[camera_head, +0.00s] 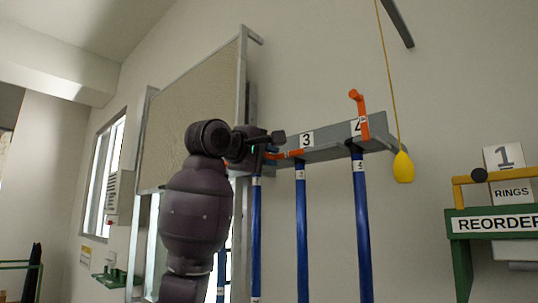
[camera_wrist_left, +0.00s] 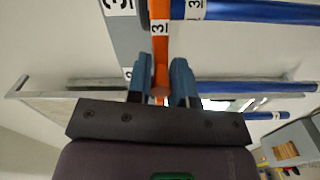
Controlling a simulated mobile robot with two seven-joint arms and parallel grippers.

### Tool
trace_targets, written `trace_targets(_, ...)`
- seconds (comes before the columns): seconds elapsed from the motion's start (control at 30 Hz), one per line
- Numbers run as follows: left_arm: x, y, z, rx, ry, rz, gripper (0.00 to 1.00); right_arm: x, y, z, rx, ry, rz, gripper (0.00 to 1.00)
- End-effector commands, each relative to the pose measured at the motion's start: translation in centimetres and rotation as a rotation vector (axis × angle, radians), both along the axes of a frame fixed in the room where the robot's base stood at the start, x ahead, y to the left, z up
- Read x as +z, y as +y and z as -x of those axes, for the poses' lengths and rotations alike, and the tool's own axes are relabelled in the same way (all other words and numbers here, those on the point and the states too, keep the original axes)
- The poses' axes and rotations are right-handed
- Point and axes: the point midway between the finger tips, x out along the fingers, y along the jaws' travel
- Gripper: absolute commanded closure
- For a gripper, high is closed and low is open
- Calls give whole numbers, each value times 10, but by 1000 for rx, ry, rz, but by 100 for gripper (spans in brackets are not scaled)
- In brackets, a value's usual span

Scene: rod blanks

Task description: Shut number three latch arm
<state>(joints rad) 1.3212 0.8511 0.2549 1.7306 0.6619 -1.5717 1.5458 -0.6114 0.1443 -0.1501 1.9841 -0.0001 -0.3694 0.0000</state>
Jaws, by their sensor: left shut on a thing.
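The number three latch arm (camera_head: 291,153) is orange and lies about level along the front of the grey rail (camera_head: 335,145), beside the "3" plate (camera_head: 307,139). In the left wrist view, the number three latch arm (camera_wrist_left: 161,48) carries a "3" label and runs between the blue fingers. My left gripper (camera_head: 270,145) is shut on its free end; the left gripper (camera_wrist_left: 159,82) hides part of that end. Blue rod three (camera_head: 301,235) hangs upright under the rail. My right gripper is not in view.
The number four latch arm (camera_head: 362,115) stands raised above blue rod four (camera_head: 360,225). A yellow pull weight (camera_head: 403,168) hangs on a cord right of the rail. A large framed panel (camera_head: 195,110) is behind my left arm. A green reorder stand (camera_head: 460,255) is at right.

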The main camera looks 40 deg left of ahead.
Motion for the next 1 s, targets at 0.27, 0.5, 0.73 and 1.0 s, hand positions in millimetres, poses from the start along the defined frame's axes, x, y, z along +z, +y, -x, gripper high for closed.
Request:
trace_targets(0.27, -6, -1, -2, -2, 15, 10, 100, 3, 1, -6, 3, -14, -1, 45)
trace_targets(0.5, -6, -2, -2, -2, 16, 10, 75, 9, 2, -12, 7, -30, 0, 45)
trace_targets(0.73, -4, -1, -1, -1, 9, 12, 58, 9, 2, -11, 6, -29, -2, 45)
trace_targets(1.0, -2, 0, 6, -1, 3, 14, 58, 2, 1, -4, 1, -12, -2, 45)
